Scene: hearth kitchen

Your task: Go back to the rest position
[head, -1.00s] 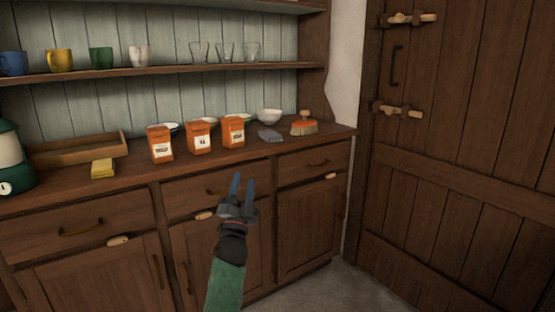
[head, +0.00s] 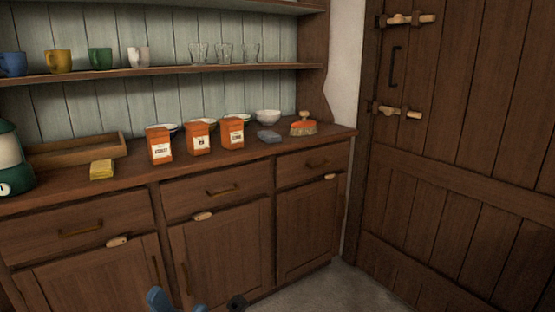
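Part of my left gripper (head: 160,299) shows at the bottom edge of the head view, left of the middle. A blue finger piece is seen there, and a little more blue just right of it. The rest of the gripper is cut off by the frame, so its opening cannot be judged. A small dark round part (head: 237,302) shows to its right; I cannot tell what it belongs to. No held thing is visible. My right gripper is out of view.
A wooden dresser (head: 110,217) bears three orange packets (head: 198,138), a yellow sponge (head: 102,170), a grey cloth-like piece (head: 269,136), a brush (head: 303,127), bowls and a wooden tray (head: 75,153). Mugs and glasses stand on the shelf. A wooden door (head: 460,150) is at right.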

